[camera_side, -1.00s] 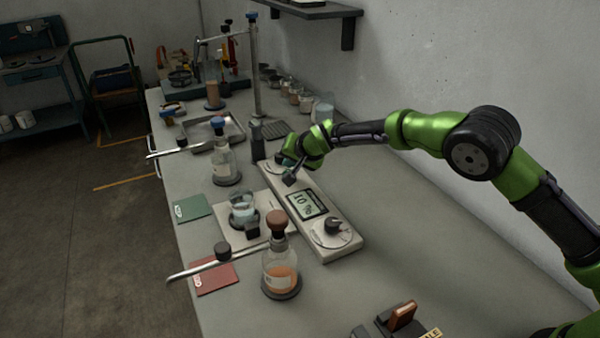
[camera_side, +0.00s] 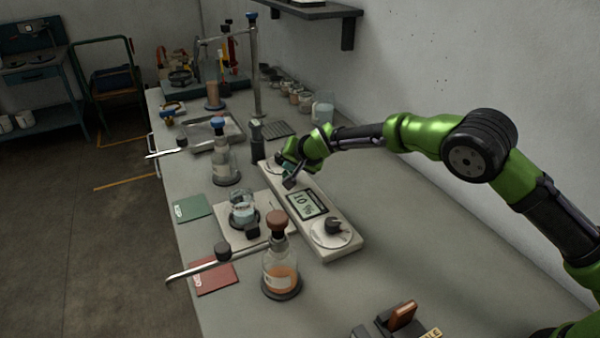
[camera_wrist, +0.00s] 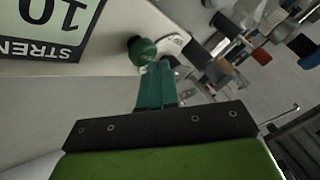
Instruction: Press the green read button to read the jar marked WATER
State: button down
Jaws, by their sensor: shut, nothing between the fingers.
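The green read button (camera_wrist: 142,50) is a round domed knob on the pale meter (camera_side: 346,240), beside the display (camera_side: 307,204). My gripper (camera_wrist: 161,66) is shut and empty, its fingertips just beside the button in the wrist view; contact cannot be told. In the side view my gripper (camera_side: 289,183) is over the far part of the meter and hides the button. The jar marked WATER cannot be picked out, because the labels are too small to read.
A stoppered flask of orange liquid (camera_side: 281,274) stands near the front, and a blue-capped flask (camera_side: 222,165) farther back. A black dial (camera_side: 333,227) is on the meter's near end. A metal stand (camera_side: 256,75) rises behind. The bench right of the meter is clear.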

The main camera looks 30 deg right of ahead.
jog(key=shift+f, duration=0.7)
dwell(0.6)
jog(key=shift+r, duration=1.1)
jog(key=shift+r, duration=0.1)
jog(key=shift+r, duration=2.45)
